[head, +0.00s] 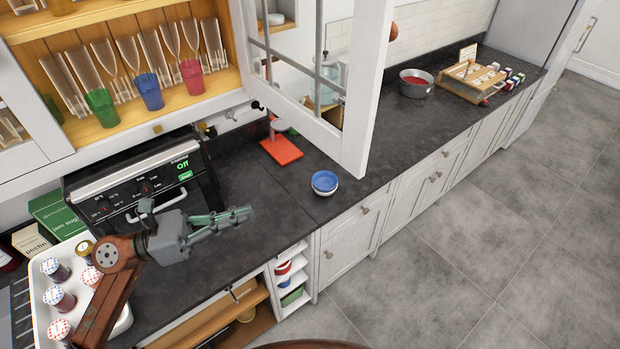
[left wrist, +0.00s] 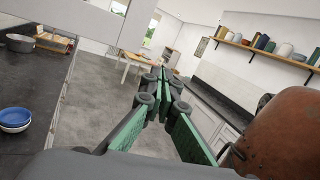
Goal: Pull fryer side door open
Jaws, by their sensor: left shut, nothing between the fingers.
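A black countertop appliance (head: 125,190), which looks like the fryer, stands against the wall at left in the head view. It has a silver front bar, a green lit display reading "Off" and a light handle (head: 160,203). My left arm hides part of its lower front. I cannot make out a separate side door on it. My left gripper (head: 246,213) is in front and to the right of it, above the dark counter, pointing right. Its fingers are shut and empty, also in the left wrist view (left wrist: 166,85). My right gripper is not in view.
A glazed cabinet door (head: 358,90) hangs open over the counter. Blue and white bowls (head: 324,182) and a red-based device (head: 281,149) stand right of the gripper. A white tray (head: 38,272) of jars stands at left. Glasses fill the upper cabinet. The floor at right is clear.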

